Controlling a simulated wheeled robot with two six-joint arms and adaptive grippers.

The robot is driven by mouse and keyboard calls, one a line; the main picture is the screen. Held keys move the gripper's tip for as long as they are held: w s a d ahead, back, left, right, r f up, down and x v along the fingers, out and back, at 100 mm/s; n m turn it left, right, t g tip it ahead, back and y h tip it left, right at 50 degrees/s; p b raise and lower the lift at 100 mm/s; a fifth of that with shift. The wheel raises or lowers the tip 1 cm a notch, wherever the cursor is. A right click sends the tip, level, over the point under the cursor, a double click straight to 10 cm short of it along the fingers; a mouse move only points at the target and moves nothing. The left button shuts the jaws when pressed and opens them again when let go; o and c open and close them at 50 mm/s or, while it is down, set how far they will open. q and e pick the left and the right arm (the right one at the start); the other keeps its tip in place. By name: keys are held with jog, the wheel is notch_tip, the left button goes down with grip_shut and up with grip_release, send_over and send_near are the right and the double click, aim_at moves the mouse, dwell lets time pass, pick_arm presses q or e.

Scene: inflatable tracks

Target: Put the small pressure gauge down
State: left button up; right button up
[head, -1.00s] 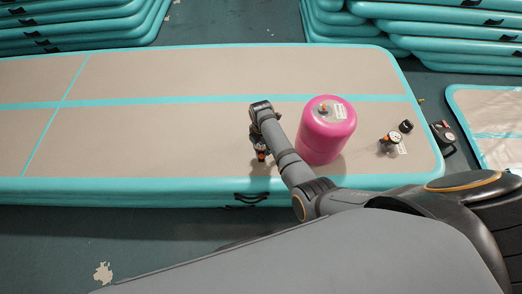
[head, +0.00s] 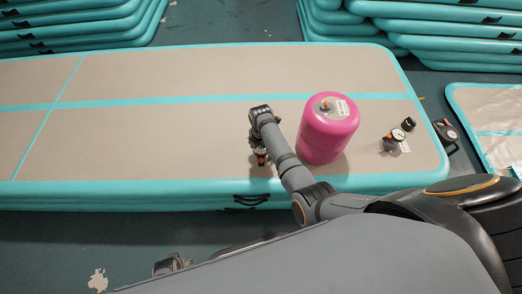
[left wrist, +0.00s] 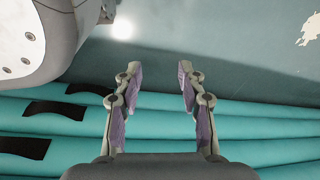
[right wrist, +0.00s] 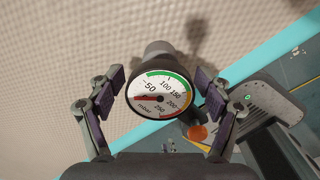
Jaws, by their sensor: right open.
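The small pressure gauge (right wrist: 158,93) has a round white dial with green, orange and red marks. In the right wrist view its dial faces the camera, between the fingers of my right gripper (right wrist: 160,78). Those fingers are open, with gaps on both sides of the dial. In the head view my right gripper (head: 259,152) is low over the near part of the beige mat (head: 150,135), left of the pink canister, and largely hides the gauge. Whether the gauge's base touches the mat is hard to tell. My left gripper (left wrist: 155,95) is open and empty.
The pink canister (head: 328,130) stands close to the right of my right arm. Another gauge (head: 393,139) and a black cap (head: 408,124) are farther right on the mat. A dark device (head: 446,130) lies beyond its right edge. The mat's left side is clear.

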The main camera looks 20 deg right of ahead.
jog(key=shift+r, duration=0.35)
pick_arm(q)
jog(key=s+f+p, duration=0.1)
jog(key=s+p, duration=0.3)
jog(key=s, duration=0.2)
jog(key=shift+s+a, duration=0.2)
jog(key=shift+s, duration=0.15)
pick_arm(e)
notch_tip(320, 180, up, 12)
jog(key=shift+f, duration=0.2)
